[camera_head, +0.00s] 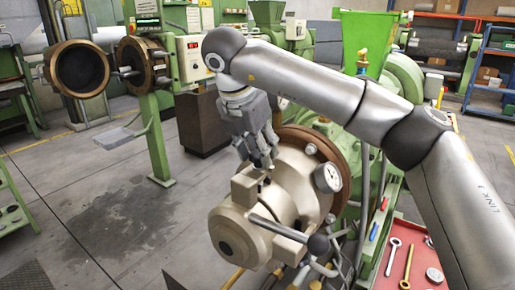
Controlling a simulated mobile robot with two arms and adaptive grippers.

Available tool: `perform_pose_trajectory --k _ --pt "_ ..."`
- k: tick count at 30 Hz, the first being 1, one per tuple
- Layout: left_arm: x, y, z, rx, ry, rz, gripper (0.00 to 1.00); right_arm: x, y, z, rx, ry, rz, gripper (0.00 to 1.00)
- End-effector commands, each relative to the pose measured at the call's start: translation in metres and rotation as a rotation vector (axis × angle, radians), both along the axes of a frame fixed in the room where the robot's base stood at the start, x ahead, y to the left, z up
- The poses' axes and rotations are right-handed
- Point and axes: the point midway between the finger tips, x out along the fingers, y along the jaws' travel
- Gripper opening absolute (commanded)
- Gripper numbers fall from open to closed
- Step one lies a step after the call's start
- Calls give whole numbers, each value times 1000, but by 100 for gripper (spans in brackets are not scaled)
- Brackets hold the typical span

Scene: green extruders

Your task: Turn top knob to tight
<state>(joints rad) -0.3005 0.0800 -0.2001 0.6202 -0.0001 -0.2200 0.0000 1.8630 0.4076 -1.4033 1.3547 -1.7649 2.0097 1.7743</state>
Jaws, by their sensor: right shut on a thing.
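My right gripper (262,163) reaches down from above onto the top of the cream extruder head (285,190). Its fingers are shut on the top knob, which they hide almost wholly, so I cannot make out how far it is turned. A lever with a dark ball end (318,244) sticks out at the front of the head. My left gripper is not in view.
A red tool tray (412,262) with wrenches lies at the lower right. A green hopper (370,40) rises behind my right arm. Another machine with an open round die head (80,70) stands at the back left. The grey floor (110,205) at left is mostly free.

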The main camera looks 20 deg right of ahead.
Motion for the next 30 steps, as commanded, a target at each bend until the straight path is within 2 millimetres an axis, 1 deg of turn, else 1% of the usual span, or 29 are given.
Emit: perform_pose_trajectory --k 7,8,12,13,23,26,30 --pt "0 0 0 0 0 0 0 0 0 2 1 -5 -3 17" --pt "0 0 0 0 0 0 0 0 0 2 1 -5 -3 43" --pt "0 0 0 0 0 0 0 0 0 1 1 -3 -2 61" --pt "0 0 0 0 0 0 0 0 0 1 1 -3 -1 62" --pt "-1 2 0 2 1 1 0 0 0 2 0 -2 -1 62" --pt "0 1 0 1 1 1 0 -2 3 8 0 -3 1 62" --pt "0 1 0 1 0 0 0 -6 8 27 -1 -6 0 62"
